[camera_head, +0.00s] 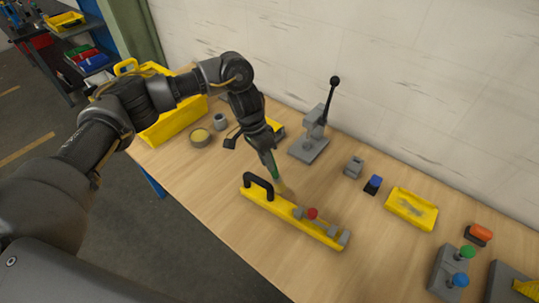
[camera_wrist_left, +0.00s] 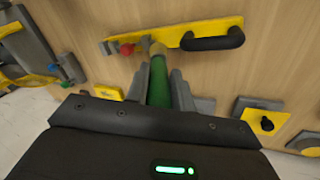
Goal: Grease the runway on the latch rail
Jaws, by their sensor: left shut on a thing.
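The latch rail (camera_head: 315,227) is a long yellow bar lying on the wooden table, with a black handle (camera_head: 258,182) at its left end and grey blocks and a red knob (camera_head: 312,213) towards its right end. My left gripper (camera_head: 271,163) is shut on the green handle of a brush and points down over the rail's back edge. The brush (camera_wrist_left: 158,82) shows between the fingers in the left wrist view, its pale tip close to the rail (camera_wrist_left: 190,28). Whether the tip touches the rail is unclear. A round tin (camera_head: 200,137) with yellowish content stands at the table's left.
A yellow box (camera_head: 172,122) and a grey cup (camera_head: 220,121) stand at the left. A lever press (camera_head: 309,147) stands behind the rail. A blue-topped block (camera_head: 373,184), yellow tray (camera_head: 411,208) and knobbed grey block (camera_head: 447,275) lie to the right. Table in front is clear.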

